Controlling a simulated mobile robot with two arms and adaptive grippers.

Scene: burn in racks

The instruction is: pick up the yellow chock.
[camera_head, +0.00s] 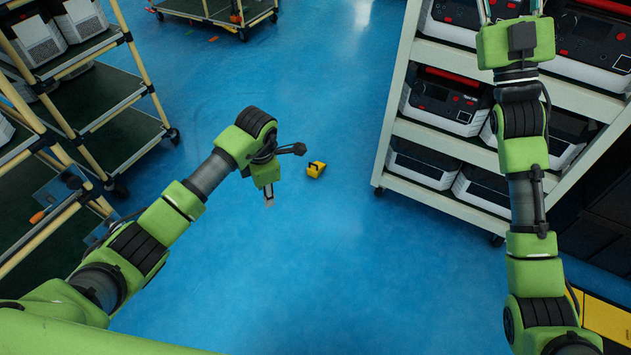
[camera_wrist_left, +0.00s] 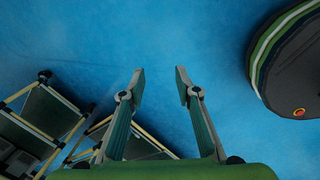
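The yellow chock (camera_head: 316,169) lies on the blue floor near the middle of the head view, with a dark part on its side. My left gripper (camera_head: 269,203) hangs above the floor, to the left of the chock and lower in the picture, apart from it. In the left wrist view the left gripper (camera_wrist_left: 158,82) is open, with only blue floor between its fingers. The chock does not show in that view. My right gripper (camera_head: 511,10) is raised in front of the white rack at the upper right; its fingertips are cut off by the top edge.
A white rack (camera_head: 388,130) with several black-and-white units stands at the right. Dark shelved carts (camera_head: 110,92) with cream posts stand at the left. Another cart (camera_head: 215,10) is at the top. The floor around the chock is clear.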

